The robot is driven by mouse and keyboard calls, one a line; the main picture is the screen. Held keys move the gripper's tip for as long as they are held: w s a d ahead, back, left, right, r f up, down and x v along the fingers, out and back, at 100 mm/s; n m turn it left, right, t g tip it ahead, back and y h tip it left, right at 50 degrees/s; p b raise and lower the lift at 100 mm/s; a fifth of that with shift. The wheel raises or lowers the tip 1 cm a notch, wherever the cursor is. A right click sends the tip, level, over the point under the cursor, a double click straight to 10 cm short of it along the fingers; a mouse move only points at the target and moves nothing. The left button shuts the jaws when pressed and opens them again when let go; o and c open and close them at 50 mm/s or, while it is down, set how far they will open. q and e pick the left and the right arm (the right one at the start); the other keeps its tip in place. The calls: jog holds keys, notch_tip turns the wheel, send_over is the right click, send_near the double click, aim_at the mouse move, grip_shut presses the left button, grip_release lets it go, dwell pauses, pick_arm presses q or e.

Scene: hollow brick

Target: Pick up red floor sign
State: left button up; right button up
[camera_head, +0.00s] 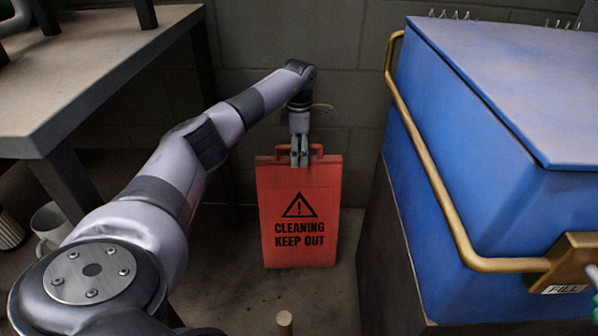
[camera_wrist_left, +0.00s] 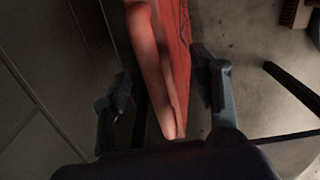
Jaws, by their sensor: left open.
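The red floor sign (camera_head: 299,215) stands upright on the floor by the block wall, with a warning triangle and the words "CLEANING KEEP OUT" facing me. My left gripper (camera_head: 300,152) points down at the middle of the sign's top edge, at the handle. In the left wrist view the sign's red top (camera_wrist_left: 165,80) lies between the two dark fingers of the left gripper (camera_wrist_left: 165,95). Contact at the finger on the left is unclear. My right gripper does not show in either view.
A large blue container (camera_head: 480,150) with a brass rail (camera_head: 430,160) stands close to the right. A table (camera_head: 85,75) with dark legs is at the left, with a white mug (camera_head: 50,222) below. Bare floor lies before the sign, with a short post (camera_head: 285,322).

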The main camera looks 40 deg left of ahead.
aim_at(299, 158)
pick_arm(q)
jog(key=shift+a+f+b, duration=0.1)
jog(key=shift+f+b, duration=0.8)
jog(key=shift+f, duration=0.9)
jog(key=shift+c, duration=0.5)
grip_shut()
jog(key=shift+w+r, duration=0.1)
